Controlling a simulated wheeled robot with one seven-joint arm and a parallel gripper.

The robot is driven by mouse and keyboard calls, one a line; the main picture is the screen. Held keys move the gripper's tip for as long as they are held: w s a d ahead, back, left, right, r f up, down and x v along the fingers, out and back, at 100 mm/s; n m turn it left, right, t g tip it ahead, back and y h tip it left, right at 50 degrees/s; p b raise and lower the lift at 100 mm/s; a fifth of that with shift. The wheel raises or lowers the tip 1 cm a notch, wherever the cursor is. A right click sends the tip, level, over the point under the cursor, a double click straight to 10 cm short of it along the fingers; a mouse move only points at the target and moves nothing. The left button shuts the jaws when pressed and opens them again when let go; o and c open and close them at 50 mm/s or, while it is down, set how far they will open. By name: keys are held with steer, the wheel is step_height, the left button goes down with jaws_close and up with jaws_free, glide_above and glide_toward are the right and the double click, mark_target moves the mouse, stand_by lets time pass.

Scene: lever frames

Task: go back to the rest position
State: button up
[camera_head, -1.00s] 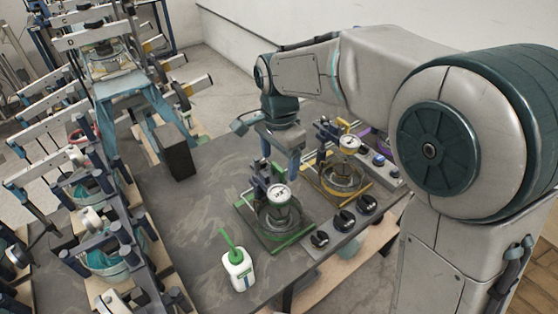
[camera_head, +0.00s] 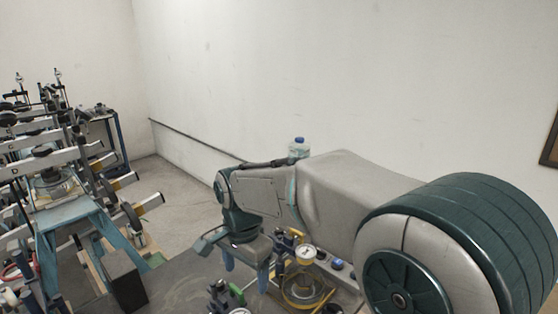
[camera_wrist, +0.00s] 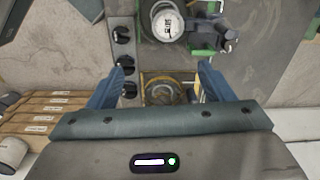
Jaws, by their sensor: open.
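My gripper (camera_head: 246,270) is open, pointing down over the dark table in the head view. In the wrist view its two blue fingers (camera_wrist: 163,68) are spread wide with nothing held between them. The yellow-based lever frame (camera_wrist: 168,78) shows between and below the fingers there; in the head view this frame (camera_head: 303,290) stands just right of my gripper. The green-based lever frame (camera_wrist: 203,42) with a white dial gauge (camera_wrist: 166,24) lies beyond the fingertips. In the head view only its top (camera_head: 226,294) shows at the bottom edge.
A dark block (camera_head: 125,280) stands left of my gripper. A blue stand (camera_head: 68,215) and several lever racks fill the left. Black knobs (camera_wrist: 124,62) sit beside the frames.

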steer(key=s+d+f+n+t+b, duration=0.1)
steer(key=s+d, duration=0.3)
steer(key=d, duration=0.4)
steer(key=s+d+f+n+t+b, duration=0.1)
steer(key=s+d+f+n+b, duration=0.1)
steer(key=s+d, duration=0.3)
steer(key=s+d+f+n+t+b, duration=0.1)
steer(key=s+d+n, duration=0.3)
steer(key=d, duration=0.7)
steer(key=shift+s+f+t+b, duration=0.15)
steer(key=shift+s+t+b, duration=0.15)
steer(key=shift+b, duration=0.1)
steer(key=shift+d, duration=0.1)
stand_by(1.2)
